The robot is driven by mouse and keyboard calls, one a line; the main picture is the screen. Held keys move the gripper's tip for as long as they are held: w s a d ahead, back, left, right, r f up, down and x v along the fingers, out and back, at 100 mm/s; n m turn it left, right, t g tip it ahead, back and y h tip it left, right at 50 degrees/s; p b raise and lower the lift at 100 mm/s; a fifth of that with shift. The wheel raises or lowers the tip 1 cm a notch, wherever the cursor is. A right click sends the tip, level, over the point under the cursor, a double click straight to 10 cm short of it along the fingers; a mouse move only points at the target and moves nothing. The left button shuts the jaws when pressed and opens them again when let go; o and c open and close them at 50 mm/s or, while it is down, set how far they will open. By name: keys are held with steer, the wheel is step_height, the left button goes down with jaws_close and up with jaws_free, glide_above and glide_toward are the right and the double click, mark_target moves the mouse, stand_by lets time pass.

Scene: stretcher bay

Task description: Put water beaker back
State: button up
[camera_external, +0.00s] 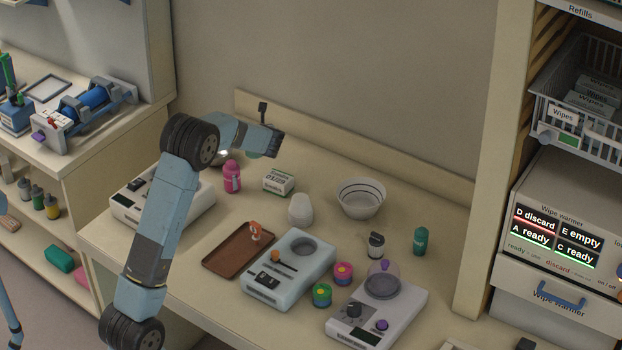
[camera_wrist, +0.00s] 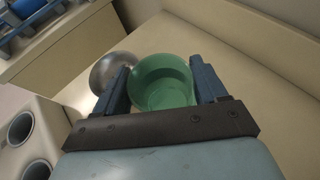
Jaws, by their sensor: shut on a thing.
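A green beaker (camera_wrist: 162,82) sits between the two blue fingers of my gripper (camera_wrist: 163,92) in the wrist view. My gripper is shut on it, and I look into its open, round mouth. In the external view my gripper (camera_external: 264,143) is above the back of the counter, and only a small part of the green beaker (camera_external: 252,155) shows under it. A shiny metal bowl (camera_wrist: 108,72) is just left of the beaker in the wrist view. In the external view my arm and gripper partly cover the bowl (camera_external: 225,158).
A pink bottle (camera_external: 232,177), a small white box (camera_external: 279,181), white cups (camera_external: 300,209) and a striped bowl (camera_external: 361,199) stand nearby. A brown tray (camera_external: 226,262) and white devices (camera_external: 289,281) are in front. A white device with round wells (camera_wrist: 48,135) is lower left in the wrist view.

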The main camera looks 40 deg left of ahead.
steer(key=w+f, duration=0.1)
steer(key=f, duration=0.1)
steer(key=w+f, duration=0.1)
steer(key=f, duration=0.1)
steer(key=w+f, duration=0.1)
steer(key=f, duration=0.2)
steer(key=shift+w+a+f, duration=0.1)
steer(key=shift+w+a, duration=0.1)
steer(key=shift+a, duration=0.2)
steer(key=o, duration=1.1)
